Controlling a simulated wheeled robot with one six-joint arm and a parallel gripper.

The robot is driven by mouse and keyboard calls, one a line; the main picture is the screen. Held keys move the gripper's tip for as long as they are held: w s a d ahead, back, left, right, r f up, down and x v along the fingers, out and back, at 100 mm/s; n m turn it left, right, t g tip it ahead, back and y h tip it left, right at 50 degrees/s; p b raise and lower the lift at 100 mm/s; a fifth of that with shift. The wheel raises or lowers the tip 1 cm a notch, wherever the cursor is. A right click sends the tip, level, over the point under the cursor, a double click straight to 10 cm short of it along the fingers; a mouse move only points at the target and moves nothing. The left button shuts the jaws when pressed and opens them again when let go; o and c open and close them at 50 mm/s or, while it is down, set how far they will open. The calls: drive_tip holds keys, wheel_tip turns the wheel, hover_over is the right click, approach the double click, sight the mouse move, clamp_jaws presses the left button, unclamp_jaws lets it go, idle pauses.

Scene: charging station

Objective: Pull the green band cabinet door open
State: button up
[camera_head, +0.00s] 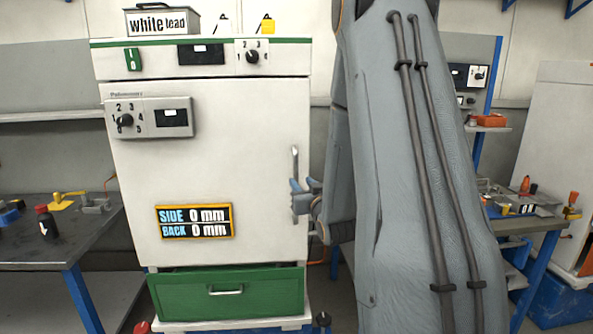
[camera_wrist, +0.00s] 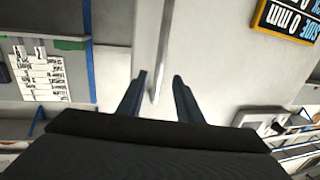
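The green band cabinet (camera_head: 100,44) is white with a green strip along its top edge. Its white door (camera_head: 235,135) looks shut and has a vertical metal handle (camera_head: 295,165) on its right side. My gripper (camera_head: 302,194) is at the handle's lower part, coming from the right. In the wrist view my gripper (camera_wrist: 160,76) has its two dark fingers apart, with the handle (camera_wrist: 162,45) passing between them. The handle lies nearer the left finger, and a gap shows to the right finger. I cannot tell if either finger touches it.
A green drawer (camera_head: 185,295) sits below the door. A dark workbench (camera_head: 35,245) with small items is at left, another bench (camera_head: 530,222) at right. My arm hides the area right of the cabinet.

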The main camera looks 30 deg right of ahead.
sight(296, 175)
drive_tip(key=p+x, duration=0.1)
drive_tip(key=x, duration=0.4)
drive_tip(key=p+x, duration=0.1)
drive_tip(key=x, duration=0.2)
drive_tip(key=shift+r+p, duration=0.25)
drive_tip(key=shift+p, duration=0.05)
drive_tip(key=shift+s, duration=0.1)
drive_tip(key=shift+c, duration=0.4)
